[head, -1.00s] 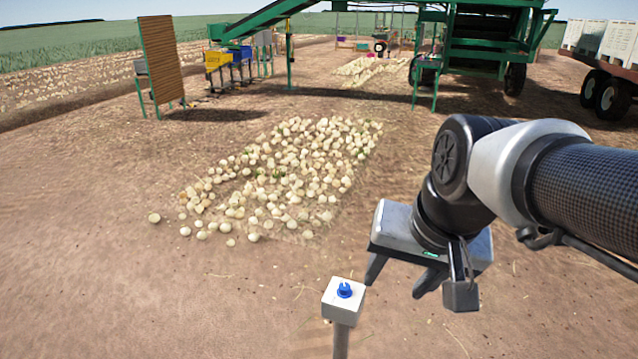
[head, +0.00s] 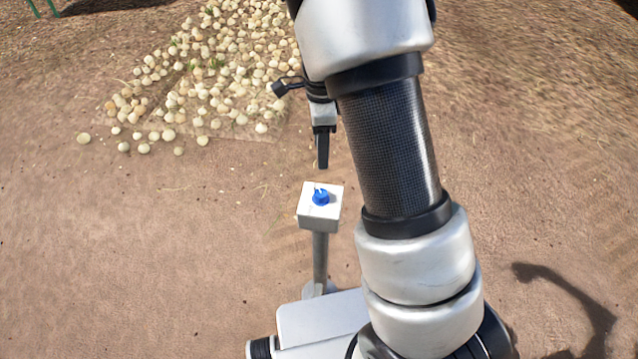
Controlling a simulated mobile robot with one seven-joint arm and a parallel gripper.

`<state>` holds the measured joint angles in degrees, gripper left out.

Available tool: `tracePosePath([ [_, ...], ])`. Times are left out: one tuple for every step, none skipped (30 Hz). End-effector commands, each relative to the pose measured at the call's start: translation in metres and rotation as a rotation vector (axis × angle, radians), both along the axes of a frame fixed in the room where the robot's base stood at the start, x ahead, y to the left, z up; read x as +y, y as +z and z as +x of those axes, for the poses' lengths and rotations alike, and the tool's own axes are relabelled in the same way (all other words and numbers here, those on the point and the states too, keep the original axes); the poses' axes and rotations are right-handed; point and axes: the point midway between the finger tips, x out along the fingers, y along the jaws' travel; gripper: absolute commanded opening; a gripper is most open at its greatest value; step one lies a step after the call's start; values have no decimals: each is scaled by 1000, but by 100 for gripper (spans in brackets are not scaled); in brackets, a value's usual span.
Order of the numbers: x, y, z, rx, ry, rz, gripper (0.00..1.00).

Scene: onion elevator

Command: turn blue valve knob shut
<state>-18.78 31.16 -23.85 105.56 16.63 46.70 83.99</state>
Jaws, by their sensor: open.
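The blue valve knob (head: 320,197) sits on top of a white box (head: 319,218) on a thin grey post (head: 320,258), near the middle of the head view. The knob has a small raised grip; its exact turn angle is hard to read. My gripper (head: 322,163) points down just beyond the box in the picture, apart from the knob. It is open and empty, seen edge-on, so one finger hides the other. My forearm covers the area right of the box.
A pile of onions (head: 215,75) lies on the bare soil at the upper left. The ground left of the post is clear. An arm shadow (head: 570,300) falls at the lower right.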

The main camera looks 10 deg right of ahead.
Motion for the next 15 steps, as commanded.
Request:
tracePosePath([
  [0, -8, -1, 3, -1, 0, 49],
  [0, -14, -1, 4, -1, 1, 49],
  [-1, -21, -1, 4, -1, 0, 49],
  [-1, -28, -1, 4, -1, 0, 49],
  [-1, -34, -2, 5, -1, 0, 49],
  [-1, -43, -1, 5, 0, 0, 49],
  [-1, -50, -2, 5, 0, 1, 49],
  [-1, -57, -2, 5, 0, 0, 49],
  [-1, -65, -2, 5, 0, 0, 49],
  [-1, -72, -2, 4, 0, 0, 49],
  [-1, -79, -2, 5, 0, 0, 49],
  [-1, -87, -2, 4, 1, 1, 49],
  [-1, -94, -2, 5, 1, 0, 49],
  [-1, -101, -2, 5, 1, 0, 49],
  [-1, -109, -2, 4, 2, 0, 49],
])
